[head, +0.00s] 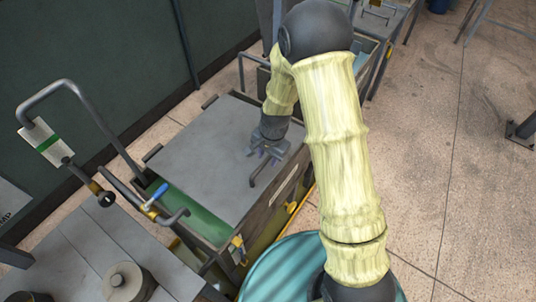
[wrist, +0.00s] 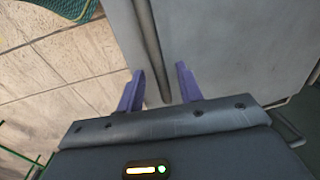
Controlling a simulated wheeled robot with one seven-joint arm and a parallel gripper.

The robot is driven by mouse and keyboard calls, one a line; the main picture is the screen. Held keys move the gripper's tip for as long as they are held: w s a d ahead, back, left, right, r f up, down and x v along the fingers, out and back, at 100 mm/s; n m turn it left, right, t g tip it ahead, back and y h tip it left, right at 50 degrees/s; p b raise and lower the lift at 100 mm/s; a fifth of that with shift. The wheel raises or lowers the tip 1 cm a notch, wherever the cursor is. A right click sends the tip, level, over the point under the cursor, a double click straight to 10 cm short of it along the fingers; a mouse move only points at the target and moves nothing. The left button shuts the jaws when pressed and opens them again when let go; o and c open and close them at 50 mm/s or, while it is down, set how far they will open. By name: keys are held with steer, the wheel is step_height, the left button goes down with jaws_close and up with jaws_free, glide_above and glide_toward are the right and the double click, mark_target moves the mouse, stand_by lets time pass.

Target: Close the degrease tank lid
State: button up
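The degrease tank lid (head: 205,150) is a flat grey plate that covers most of the tank (head: 292,190). A strip of green interior (head: 200,212) shows uncovered at the tank's near-left end. A dark bar handle (head: 263,168) is on the lid near its right edge. My gripper (head: 268,153) is over the lid at the handle. In the wrist view the handle (wrist: 151,50) runs between the two purple fingers of my gripper (wrist: 160,78), which stand apart with gaps on both sides. I cannot tell how deep the handle sits between them. The lid (wrist: 230,50) fills the right of that view.
A pipe with a blue-handled valve (head: 158,192) stands at the tank's near-left corner. A grey bench (head: 85,262) with a round weight (head: 128,282) is at lower left. A teal drum (head: 285,270) stands in front. Speckled floor (head: 420,130) is open at right.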

mark_target(269, 168)
jaws_close()
steer(key=f+b, duration=0.3)
steer(key=shift+s+d+f, duration=0.2)
steer(key=shift+d+f, duration=0.1)
steer(key=shift+f, duration=0.05)
steer(key=shift+s, duration=0.2)
steer(key=shift+f, duration=0.1)
steer(key=shift+c, duration=0.9)
jaws_free()
steer(key=shift+d, duration=0.1)
steer(key=shift+o, duration=0.9)
steer(key=shift+w, duration=0.1)
